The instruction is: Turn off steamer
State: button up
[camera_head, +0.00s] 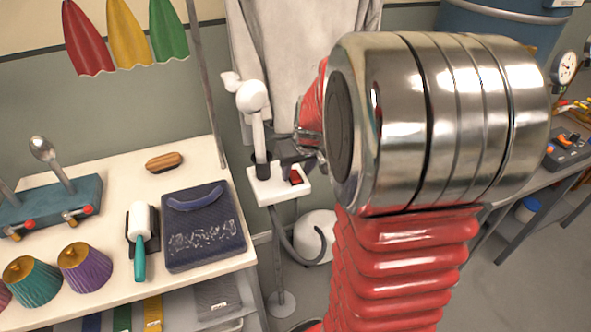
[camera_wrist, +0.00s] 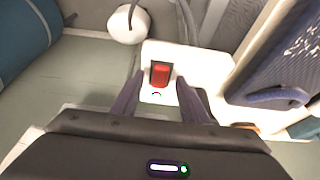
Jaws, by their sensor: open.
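The white garment steamer head (camera_head: 252,97) stands upright in a dark holder on a white switch box (camera_head: 264,190), beside a hanging pale garment. The red rocker switch (camera_head: 296,177) is on top of this box. In the wrist view, the red switch (camera_wrist: 160,73) sits in a dark frame on the white box (camera_wrist: 205,66). My gripper (camera_wrist: 159,82) is open, with one dark finger on each side of the switch. Whether the fingers touch the box is unclear. In the head view, my gripper (camera_head: 299,160) is just above the switch, partly hidden by my arm.
At left, a white table (camera_head: 120,187) holds a dark blue pad (camera_head: 204,228), a lint roller (camera_head: 139,225) and a wooden brush (camera_head: 164,161). A round white body (camera_head: 316,235) with a hose is below the switch box. A workbench stands at right.

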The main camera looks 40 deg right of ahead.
jog(key=shift+w+f, duration=0.15)
jog(key=shift+f, duration=0.25)
jog(key=shift+c, duration=0.6)
